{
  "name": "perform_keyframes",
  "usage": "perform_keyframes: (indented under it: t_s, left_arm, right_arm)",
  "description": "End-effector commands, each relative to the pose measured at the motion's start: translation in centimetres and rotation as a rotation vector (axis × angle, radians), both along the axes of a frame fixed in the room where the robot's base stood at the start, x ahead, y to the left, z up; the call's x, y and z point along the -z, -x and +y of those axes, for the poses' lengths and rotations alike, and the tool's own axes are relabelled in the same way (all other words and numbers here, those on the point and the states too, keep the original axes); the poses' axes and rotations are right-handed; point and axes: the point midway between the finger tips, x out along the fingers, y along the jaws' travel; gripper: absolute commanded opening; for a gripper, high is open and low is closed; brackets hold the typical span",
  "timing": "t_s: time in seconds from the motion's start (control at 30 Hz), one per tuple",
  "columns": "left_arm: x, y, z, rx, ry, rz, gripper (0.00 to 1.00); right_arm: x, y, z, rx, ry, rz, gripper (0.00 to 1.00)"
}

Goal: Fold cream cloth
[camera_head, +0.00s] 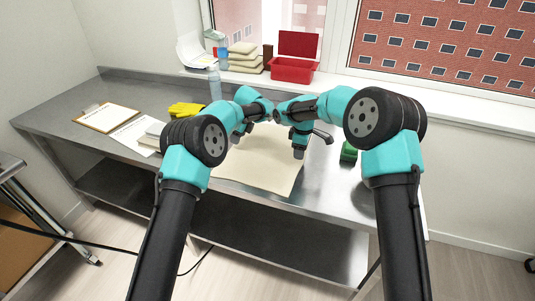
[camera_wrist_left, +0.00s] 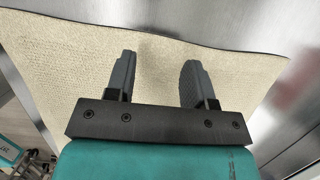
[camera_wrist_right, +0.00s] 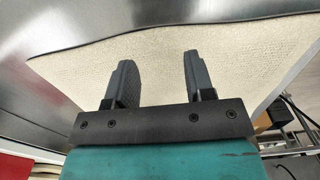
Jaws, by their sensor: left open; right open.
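The cream cloth (camera_head: 258,172) lies spread out on the steel table, its near edge close to the table's front edge. My left gripper (camera_head: 236,138) is over the cloth's left part, partly hidden behind my left arm. My right gripper (camera_head: 299,153) is over the cloth's right part. In the right wrist view its fingers (camera_wrist_right: 157,60) are open and empty over the cloth (camera_wrist_right: 240,60). I cannot tell whether the fingertips touch it.
A yellow item (camera_head: 186,109), a clipboard (camera_head: 107,117) and papers (camera_head: 133,131) lie left of the cloth. A bottle (camera_head: 214,84) stands behind. A green object (camera_head: 348,152) is to the right. A red bin (camera_head: 292,70) and stacked packs (camera_head: 244,60) sit on the windowsill.

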Motion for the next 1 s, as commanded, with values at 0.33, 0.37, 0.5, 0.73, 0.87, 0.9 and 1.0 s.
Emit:
perform_keyframes:
  t_s: [0.33,0.37,0.5,0.73,0.87,0.9,1.0]
  left_arm:
    - [2.9,0.0,0.0,0.0,0.001,-0.001,0.49]
    - [2.9,0.0,0.0,0.001,0.002,-0.001,0.49]
    - [3.0,0.0,-0.1,0.0,0.001,-0.001,0.49]
    - [3.0,0.0,0.0,0.0,0.001,0.0,0.49]
    - [3.1,0.0,0.0,0.0,0.001,0.0,0.49]
    - [3.2,0.0,0.0,0.0,0.001,0.0,0.49]
    - [3.2,0.0,-0.1,0.0,0.001,0.001,0.49]
  right_arm:
    - [2.9,0.0,0.0,0.0,0.0,0.001,0.49]
    - [3.0,0.0,0.0,0.0,0.0,0.001,0.49]
    - [3.0,0.0,0.0,0.0,0.0,0.0,0.49]
    - [3.0,0.0,0.0,0.0,0.0,0.0,0.49]
    - [3.0,0.0,0.0,0.0,0.0,0.0,0.49]
    - [3.0,0.0,0.0,0.0,0.0,0.0,0.49]
    - [3.0,0.0,0.0,0.0,0.0,0.0,0.49]
